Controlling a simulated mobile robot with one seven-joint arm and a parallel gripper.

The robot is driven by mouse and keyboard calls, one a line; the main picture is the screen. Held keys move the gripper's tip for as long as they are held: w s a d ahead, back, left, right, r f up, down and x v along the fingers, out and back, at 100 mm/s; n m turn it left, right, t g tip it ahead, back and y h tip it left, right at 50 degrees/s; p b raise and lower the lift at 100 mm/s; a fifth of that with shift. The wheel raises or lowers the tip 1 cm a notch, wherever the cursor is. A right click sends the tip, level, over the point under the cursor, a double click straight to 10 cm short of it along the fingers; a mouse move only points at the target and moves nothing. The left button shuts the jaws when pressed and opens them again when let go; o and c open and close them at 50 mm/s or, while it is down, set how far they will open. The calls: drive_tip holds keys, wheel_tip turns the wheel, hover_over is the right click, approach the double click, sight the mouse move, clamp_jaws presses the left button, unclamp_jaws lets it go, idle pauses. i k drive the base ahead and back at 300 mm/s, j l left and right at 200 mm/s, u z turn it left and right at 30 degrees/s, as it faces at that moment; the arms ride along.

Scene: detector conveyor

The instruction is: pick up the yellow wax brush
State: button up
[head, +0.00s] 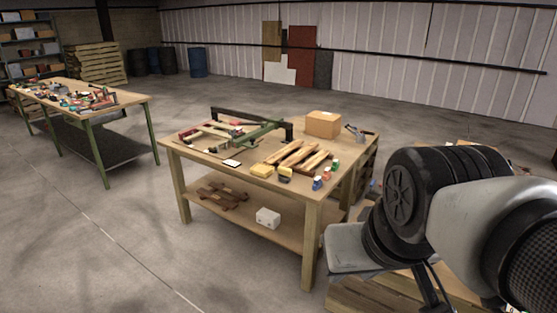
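Two small yellow things lie at the front edge of the middle wooden table (210,165). One is a plain yellow block (260,170). The other is yellow with a dark part (285,174) and lies just right of it. Either may be the yellow wax brush; they are too small to tell which. Both rest on the tabletop in front of some wooden slats. My gripper is not in view; only part of my arm shows at the right.
Wooden slats (298,155), small coloured bottles (318,183), a cardboard box (323,124) and a green-and-black frame (258,133) crowd the table. A white box (268,217) sits on its lower shelf. Another cluttered table (130,98) stands at left. Floor between the tables is clear.

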sight(284, 176)
drive_tip(key=i+z, duration=0.2)
drive_tip(key=z, duration=0.15)
drive_tip(key=i+j+z, duration=0.2)
drive_tip(key=z, duration=0.2)
drive_tip(key=i+j+z, duration=0.2)
drive_tip(key=i+j, duration=0.2)
drive_tip(key=i+j+z, duration=0.2)
drive_tip(key=i+j, duration=0.15)
drive_tip(key=j, duration=0.25)
drive_tip(key=i+j, duration=0.25)
drive_tip(key=j, duration=0.15)
drive_tip(key=i+j, duration=0.25)
drive_tip(key=j, duration=0.15)
drive_tip(key=i+j, duration=0.55)
drive_tip(key=j, duration=0.2)
drive_tip(key=z, duration=0.05)
